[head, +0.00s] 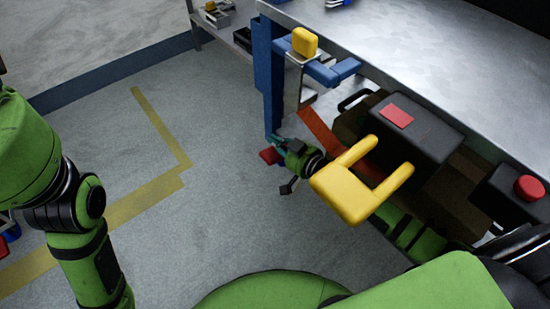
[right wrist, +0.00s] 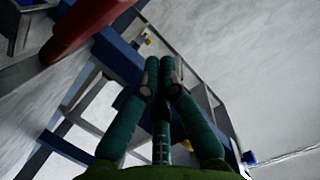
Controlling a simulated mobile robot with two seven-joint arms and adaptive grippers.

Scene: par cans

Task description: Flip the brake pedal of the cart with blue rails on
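A cart with blue rails stands at top centre in the head view. Its blue upright (head: 264,75) and blue rail (head: 325,72) show beside a metal bench. A small red pedal (head: 269,156) sticks out low by the upright's foot. My right gripper (head: 278,141) is down beside the pedal, its teal fingers pointing to the upright. In the right wrist view the fingers (right wrist: 160,72) are close together with nothing visible between them. A red bar (right wrist: 95,22), likely the pedal, lies above left of the fingers, seemingly apart. My left gripper is out of view.
A metal bench top (head: 410,50) fills the upper right. A yellow forked part (head: 345,195), a black box with a red patch (head: 425,135) and a red button (head: 529,187) lie right of my gripper. Grey floor (head: 220,200) with yellow tape is open at left.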

